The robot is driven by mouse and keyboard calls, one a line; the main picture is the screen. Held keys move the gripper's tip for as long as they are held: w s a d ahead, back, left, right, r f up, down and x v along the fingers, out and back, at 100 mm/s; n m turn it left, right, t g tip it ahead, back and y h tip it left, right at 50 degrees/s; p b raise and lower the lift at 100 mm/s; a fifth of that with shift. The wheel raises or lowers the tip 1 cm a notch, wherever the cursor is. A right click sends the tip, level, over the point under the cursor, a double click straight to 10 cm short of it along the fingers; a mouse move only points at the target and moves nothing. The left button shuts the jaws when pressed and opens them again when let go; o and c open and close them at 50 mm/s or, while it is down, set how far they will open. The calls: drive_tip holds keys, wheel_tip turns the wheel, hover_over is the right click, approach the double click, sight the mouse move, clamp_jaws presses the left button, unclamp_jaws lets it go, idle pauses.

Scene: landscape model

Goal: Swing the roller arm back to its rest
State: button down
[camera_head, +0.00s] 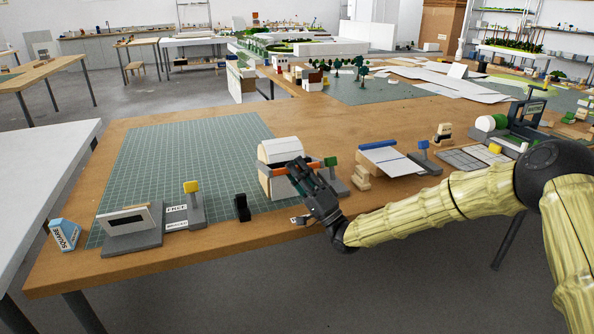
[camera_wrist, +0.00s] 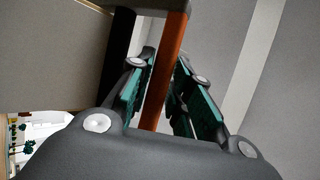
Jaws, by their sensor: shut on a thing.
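An orange bar (camera_head: 283,170), which looks like the handle of the roller arm, crosses the front of a cream box-like device (camera_head: 279,150) near the front edge of the table. My gripper (camera_head: 301,172) is at this bar, its fingers closed around it. In the wrist view the orange bar (camera_wrist: 164,75) runs between the two green finger pads of my gripper (camera_wrist: 163,85). A grey piece joins its upper end. I cannot make out a separate rest; my gripper covers part of the device's front.
A green-topped grey stand (camera_head: 331,163) is close to the right of my gripper. A small black stand (camera_head: 242,208) is to the left. Farther right are a wooden figure (camera_head: 362,178) and a white sloped board (camera_head: 390,161). The cutting mat (camera_head: 190,150) behind left is mostly bare.

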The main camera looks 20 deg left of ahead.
drive_tip(key=c, duration=1.7)
unclamp_jaws()
drive_tip(key=shift+f, duration=0.1)
drive_tip(key=o, duration=0.3)
drive_tip(key=shift+w+a+f, duration=0.1)
drive_tip(key=shift+a, duration=0.1)
drive_tip(key=shift+d, duration=0.15)
drive_tip(key=v, duration=1.2)
drive_tip(key=shift+c, duration=0.4)
